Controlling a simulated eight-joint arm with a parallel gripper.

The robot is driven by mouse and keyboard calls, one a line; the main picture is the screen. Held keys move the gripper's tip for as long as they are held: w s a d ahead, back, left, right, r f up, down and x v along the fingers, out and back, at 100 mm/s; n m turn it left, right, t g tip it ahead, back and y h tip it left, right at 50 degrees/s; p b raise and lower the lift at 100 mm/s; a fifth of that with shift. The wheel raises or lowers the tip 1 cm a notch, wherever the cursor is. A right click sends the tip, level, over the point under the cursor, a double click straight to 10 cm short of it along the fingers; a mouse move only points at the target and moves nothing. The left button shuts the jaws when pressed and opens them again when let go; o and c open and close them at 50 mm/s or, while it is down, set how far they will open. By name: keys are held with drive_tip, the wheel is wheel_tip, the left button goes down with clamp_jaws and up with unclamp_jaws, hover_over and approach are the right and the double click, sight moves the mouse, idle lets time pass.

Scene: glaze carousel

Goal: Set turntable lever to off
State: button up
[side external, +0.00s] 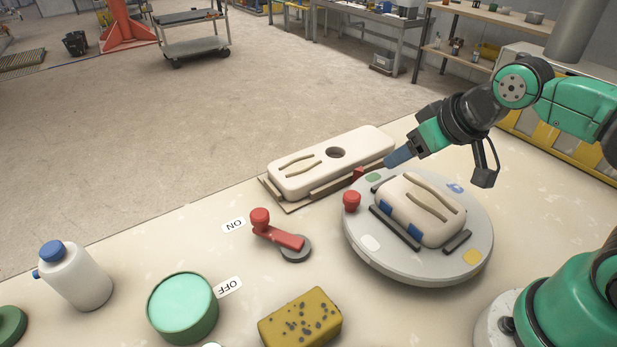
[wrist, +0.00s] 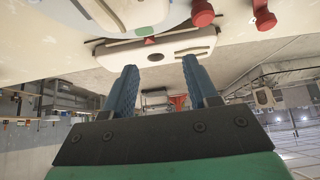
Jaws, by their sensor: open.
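The turntable lever (side external: 278,236) is a red arm with an upright red knob on a grey round pivot. Its knob end points toward the ON label (side external: 234,225), away from the OFF label (side external: 229,287). In the wrist view, the lever (wrist: 263,17) shows at the top right. The grey turntable (side external: 395,271) carries a cream slotted block (side external: 428,208) and a red knob (side external: 351,200), which also shows in the wrist view (wrist: 202,13). My gripper (side external: 390,160) is over the turntable's far edge, apart from the lever. In the wrist view, its blue fingers (wrist: 158,68) are spread and empty.
A cream slotted piece (side external: 310,170) lies on a board behind the turntable. A yellow sponge (side external: 300,318), a green-lidded jar (side external: 183,307) and a white bottle (side external: 75,277) stand along the near and left side. The table around the lever's knob is clear.

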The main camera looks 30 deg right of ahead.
drive_tip(key=shift+o, duration=1.3)
drive_tip(key=shift+w+a+r, duration=0.1)
drive_tip(key=w+a+r+n+g, duration=0.1)
drive_tip(key=w+a+n+g, duration=0.2)
drive_tip(key=w+a, duration=0.4)
drive_tip(key=n+g, duration=0.3)
drive_tip(key=g, duration=0.1)
hover_over(259, 213)
drive_tip(key=f, duration=0.6)
drive_tip(key=shift+d+f, duration=0.1)
drive_tip(key=shift+d, duration=0.1)
drive_tip(key=shift+a+f, duration=0.2)
drive_tip(key=shift+f, duration=2.85)
